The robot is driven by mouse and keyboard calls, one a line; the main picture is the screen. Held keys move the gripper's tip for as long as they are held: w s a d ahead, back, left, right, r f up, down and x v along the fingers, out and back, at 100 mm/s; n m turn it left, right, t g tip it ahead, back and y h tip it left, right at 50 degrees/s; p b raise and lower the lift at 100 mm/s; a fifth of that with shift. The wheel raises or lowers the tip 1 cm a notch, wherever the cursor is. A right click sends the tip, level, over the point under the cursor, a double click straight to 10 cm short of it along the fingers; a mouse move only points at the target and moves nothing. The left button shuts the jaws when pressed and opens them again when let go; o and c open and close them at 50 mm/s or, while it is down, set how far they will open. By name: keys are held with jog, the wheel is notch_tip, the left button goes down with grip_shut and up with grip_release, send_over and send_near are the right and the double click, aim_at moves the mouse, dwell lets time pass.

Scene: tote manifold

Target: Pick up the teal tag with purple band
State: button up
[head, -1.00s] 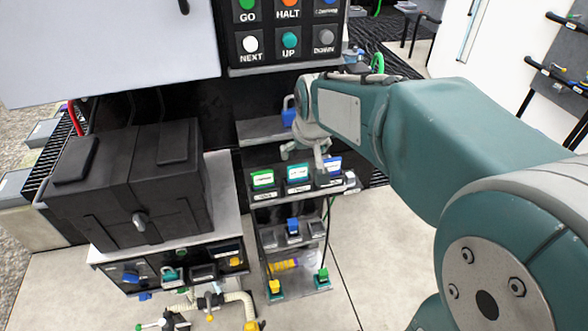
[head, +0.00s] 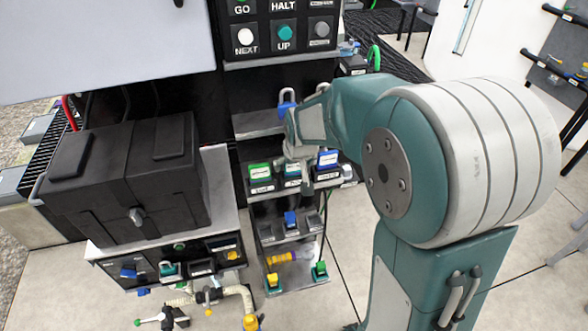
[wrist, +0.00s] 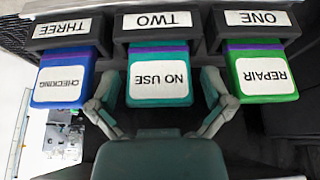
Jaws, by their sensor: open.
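The teal tag (wrist: 160,78) has a purple band and a white label reading NO USE. It sits in the dark holder marked TWO (wrist: 162,22), the middle of three in the wrist view. In the head view the teal tag (head: 292,169) is partly covered by my gripper (head: 297,168). My gripper (wrist: 160,82) is open, with one finger on each side of the tag in the wrist view. I cannot tell whether either finger touches it.
A blue CHECKING tag (wrist: 62,80) in holder THREE and a green REPAIR tag (wrist: 262,75) in holder ONE flank the teal tag closely. A lower shelf (head: 290,236) holds another blue tag. A black box (head: 125,180) stands left; a button panel (head: 283,36) is above.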

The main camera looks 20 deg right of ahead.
jog(key=shift+c, duration=0.3)
jog(key=c, duration=0.9)
jog(key=shift+r, duration=0.5)
notch_tip(320, 180, up, 2)
jog(key=shift+r, duration=0.2)
jog(key=s+r, duration=0.3)
jog(key=s, duration=0.1)
jog(key=s+r, duration=0.3)
jog(key=s, duration=0.2)
jog(key=s+r, duration=0.3)
jog(key=s, duration=0.2)
jog(key=shift+s+r, duration=0.1)
jog(key=shift+r, duration=0.2)
